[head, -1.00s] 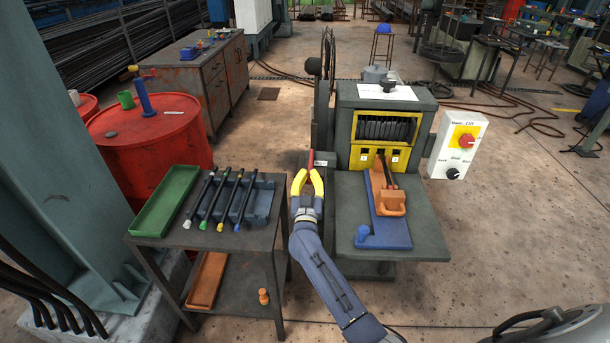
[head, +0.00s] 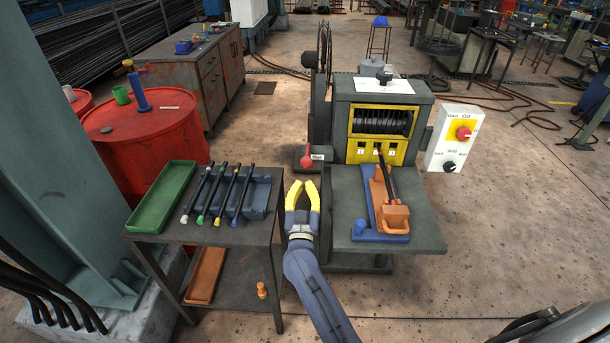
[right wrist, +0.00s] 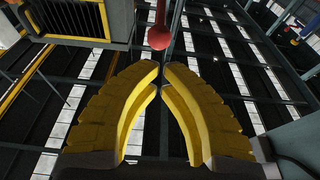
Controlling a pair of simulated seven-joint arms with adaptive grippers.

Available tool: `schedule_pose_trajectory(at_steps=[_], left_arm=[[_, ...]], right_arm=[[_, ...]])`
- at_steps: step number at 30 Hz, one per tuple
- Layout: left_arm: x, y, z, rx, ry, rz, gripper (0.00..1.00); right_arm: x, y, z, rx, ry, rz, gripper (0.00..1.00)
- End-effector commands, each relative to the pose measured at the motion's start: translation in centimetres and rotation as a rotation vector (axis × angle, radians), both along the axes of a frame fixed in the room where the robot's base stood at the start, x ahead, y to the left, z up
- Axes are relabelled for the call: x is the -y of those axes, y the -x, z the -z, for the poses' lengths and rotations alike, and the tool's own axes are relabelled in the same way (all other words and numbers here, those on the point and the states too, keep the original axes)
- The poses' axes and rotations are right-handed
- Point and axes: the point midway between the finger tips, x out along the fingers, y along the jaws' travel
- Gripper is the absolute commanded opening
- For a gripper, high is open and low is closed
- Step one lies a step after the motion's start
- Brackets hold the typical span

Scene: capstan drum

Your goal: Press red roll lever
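In the right wrist view the red ball (right wrist: 159,38) shows just beyond my fingertips. My right gripper (head: 304,184) has yellow fingers brought together at the tips, with only a thin gap and nothing between them. It is on the near side of the lever, apart from the ball. My left gripper is not in view.
A side table (head: 240,262) with a green tray (head: 163,197) and several black-handled tools stands left of my right arm. The machine's front shelf (head: 425,225) with an orange and blue fixture is to the right. A control box (head: 450,138) stands further right.

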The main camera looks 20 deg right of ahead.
Motion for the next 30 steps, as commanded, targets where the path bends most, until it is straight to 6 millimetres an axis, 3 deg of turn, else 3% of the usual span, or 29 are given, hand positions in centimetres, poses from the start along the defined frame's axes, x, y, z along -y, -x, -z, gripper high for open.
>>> schedule_pose_trajectory(at_steps=[7, 23, 26, 30], left_arm=[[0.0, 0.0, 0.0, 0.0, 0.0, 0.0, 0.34], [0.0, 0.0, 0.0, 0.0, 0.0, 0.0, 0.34], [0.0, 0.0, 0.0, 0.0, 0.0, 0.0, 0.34], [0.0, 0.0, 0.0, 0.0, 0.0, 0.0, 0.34]], right_arm=[[-0.5, 1.3, 0.8, 0.001, 0.0, 0.0, 0.0], [-0.6, 1.4, 1.0, 0.0, 0.0, -0.001, 0.0], [-0.9, 1.5, 2.1, -0.015, 0.01, -0.015, 0.0], [-2.1, 1.8, 7.1, -0.085, 0.043, -0.081, 0.0]])
